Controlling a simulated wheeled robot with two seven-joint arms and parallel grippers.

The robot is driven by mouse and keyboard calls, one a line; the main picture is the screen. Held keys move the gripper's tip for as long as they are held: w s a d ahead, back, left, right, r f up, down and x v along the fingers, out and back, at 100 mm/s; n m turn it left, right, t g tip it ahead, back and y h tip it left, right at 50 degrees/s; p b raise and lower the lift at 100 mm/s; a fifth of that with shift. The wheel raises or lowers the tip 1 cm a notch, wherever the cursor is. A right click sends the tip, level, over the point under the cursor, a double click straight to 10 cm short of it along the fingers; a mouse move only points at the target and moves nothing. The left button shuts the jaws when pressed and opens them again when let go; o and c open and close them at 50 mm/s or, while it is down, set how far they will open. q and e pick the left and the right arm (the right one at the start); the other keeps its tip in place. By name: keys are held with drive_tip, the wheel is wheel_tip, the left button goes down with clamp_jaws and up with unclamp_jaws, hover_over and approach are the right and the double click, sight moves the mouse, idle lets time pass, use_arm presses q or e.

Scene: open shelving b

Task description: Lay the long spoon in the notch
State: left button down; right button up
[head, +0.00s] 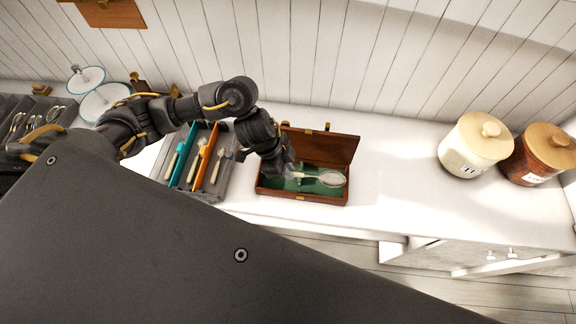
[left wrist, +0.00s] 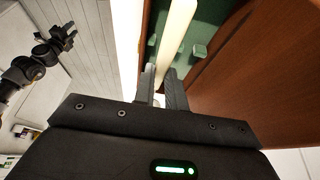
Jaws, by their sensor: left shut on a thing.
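The long spoon (head: 332,179) has a pale handle and a broad silvery bowl that points right. My left gripper (head: 288,171) is shut on its handle, over the left part of an open wooden box (head: 300,197) with a green lining. In the left wrist view, the cream handle (left wrist: 176,35) runs up from between the fingertips (left wrist: 163,78), over the green lining (left wrist: 199,50). The notch is not clearly visible, and I cannot tell whether the spoon touches the lining. My right gripper (left wrist: 62,36) shows small at the left of that view.
A grey tray (head: 207,190) with orange and teal dividers and several utensils stands just left of the box. The box's raised lid (head: 335,148) is behind the spoon. Two lidded jars (head: 474,150) stand at the right. The white counter (head: 395,185) between is clear.

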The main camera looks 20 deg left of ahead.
use_arm(q)
wheel_tip(320, 180, down, 3)
drive_tip(key=shift+r+b, duration=0.2)
drive_tip(key=shift+b, duration=0.4)
drive_tip(key=shift+f+b, duration=0.35)
drive_tip(key=shift+f, duration=0.35)
drive_tip(key=shift+f+b, duration=0.95)
drive_tip(key=shift+f, duration=1.1)
drive_tip(key=c, duration=1.4)
unclamp_jaws()
drive_tip(key=shift+o, duration=0.2)
